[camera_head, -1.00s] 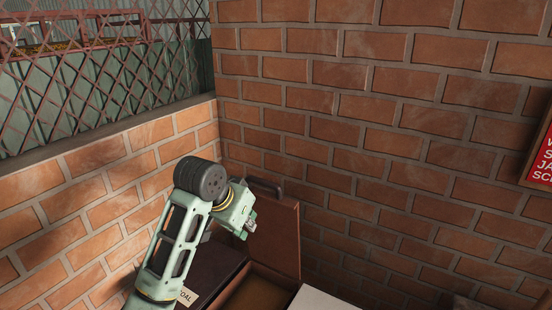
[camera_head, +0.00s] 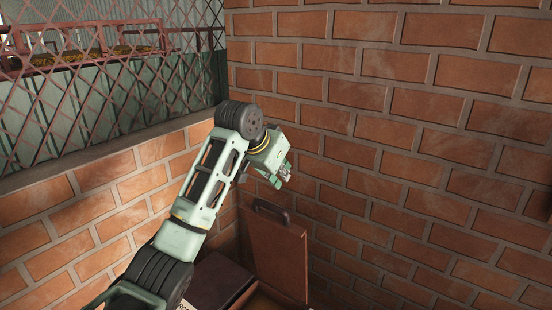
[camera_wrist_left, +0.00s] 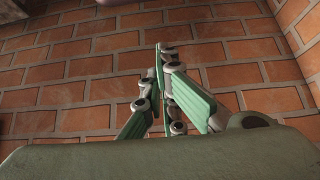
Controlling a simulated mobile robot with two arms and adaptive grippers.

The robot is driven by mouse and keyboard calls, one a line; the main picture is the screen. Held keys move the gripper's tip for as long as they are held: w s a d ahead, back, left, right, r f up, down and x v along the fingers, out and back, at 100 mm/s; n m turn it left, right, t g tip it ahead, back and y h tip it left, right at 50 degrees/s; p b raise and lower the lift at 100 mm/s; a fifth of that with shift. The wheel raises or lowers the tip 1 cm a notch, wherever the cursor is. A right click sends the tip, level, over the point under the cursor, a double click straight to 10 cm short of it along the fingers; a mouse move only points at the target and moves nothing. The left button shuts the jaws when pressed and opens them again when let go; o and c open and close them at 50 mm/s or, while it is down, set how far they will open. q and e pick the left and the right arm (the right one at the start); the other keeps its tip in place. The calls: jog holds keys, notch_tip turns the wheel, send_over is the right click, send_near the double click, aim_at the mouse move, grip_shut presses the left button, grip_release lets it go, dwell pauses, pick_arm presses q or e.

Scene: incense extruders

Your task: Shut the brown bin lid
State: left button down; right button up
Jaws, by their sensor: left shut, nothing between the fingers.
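The brown bin lid (camera_head: 277,255) stands upright, open, against the brick wall in the head view. A dark handle (camera_head: 270,210) sits at its top edge. Only a little of the brown bin (camera_head: 262,300) below it shows at the bottom edge of the picture. My left gripper (camera_head: 284,180) is shut and empty, above the lid's handle and apart from it. In the left wrist view its green fingers (camera_wrist_left: 165,85) meet at the tips in front of brick. My right gripper is not in view.
A dark closed lid (camera_head: 217,283) lies left of the open bin, with a partly cut-off label. Brick walls (camera_head: 400,120) close in behind and at the left. A lattice fence (camera_head: 110,80) tops the low left wall. Free air lies right of my gripper.

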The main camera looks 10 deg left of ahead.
pick_arm(q)
jog(key=f+p, duration=0.1)
jog(key=s+f, duration=0.1)
jog(key=s+f+p, duration=0.1)
jog(key=shift+a+f+p, duration=0.1)
jog(key=shift+a+p, duration=0.2)
jog(key=shift+a, duration=0.05)
dwell(0.3)
